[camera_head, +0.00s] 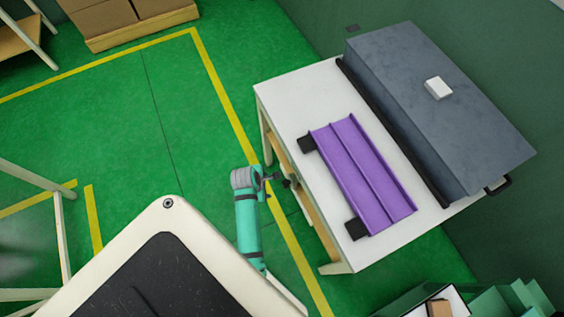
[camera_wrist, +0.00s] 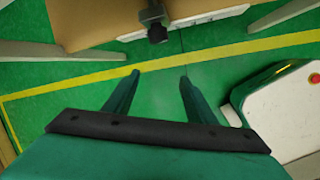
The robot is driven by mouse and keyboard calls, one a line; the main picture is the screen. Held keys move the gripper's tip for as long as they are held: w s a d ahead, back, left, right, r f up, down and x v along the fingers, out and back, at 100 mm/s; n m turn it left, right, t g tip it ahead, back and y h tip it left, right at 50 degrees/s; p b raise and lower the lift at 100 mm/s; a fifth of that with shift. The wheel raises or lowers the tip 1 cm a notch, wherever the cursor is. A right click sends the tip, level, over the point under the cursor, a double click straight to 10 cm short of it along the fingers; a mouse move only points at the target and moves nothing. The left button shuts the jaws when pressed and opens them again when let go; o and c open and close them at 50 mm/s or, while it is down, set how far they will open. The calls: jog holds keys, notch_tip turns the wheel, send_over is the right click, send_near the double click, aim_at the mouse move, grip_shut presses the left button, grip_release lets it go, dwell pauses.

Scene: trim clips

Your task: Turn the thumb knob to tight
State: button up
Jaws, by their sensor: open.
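In the wrist view, my gripper (camera_wrist: 158,75) is open and empty, with its two teal fingers spread apart. A dark thumb knob (camera_wrist: 157,33) hangs on a dark bracket at the table edge, beyond the fingertips and roughly in line with the gap between them. It is apart from the fingers. In the head view, a small dark part (camera_head: 290,182) at the table's left edge appears to be the same knob, close to the end of my arm. The knob's marking and how tight it is cannot be made out.
The white table (camera_head: 300,90) carries a purple channelled trim piece (camera_head: 362,175) beside black blocks. A grey box (camera_head: 440,105) with a small white block (camera_head: 438,88) stands behind it. An open bin (camera_head: 405,302) stands at the bottom right.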

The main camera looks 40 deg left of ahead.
aim_at(283, 184)
jog(key=w+r+n+h, duration=0.2)
jog(key=w+n+h, duration=0.1)
jog(key=w+n, duration=0.1)
jog(key=x, duration=1)
jog(key=shift+w+a+f, duration=0.1)
jog(key=c, duration=1)
jog(key=shift+s+a+n, duration=0.1)
jog(key=shift+s+n, duration=0.1)
jog(key=shift+n, duration=0.1)
jog(key=shift+c, duration=0.2)
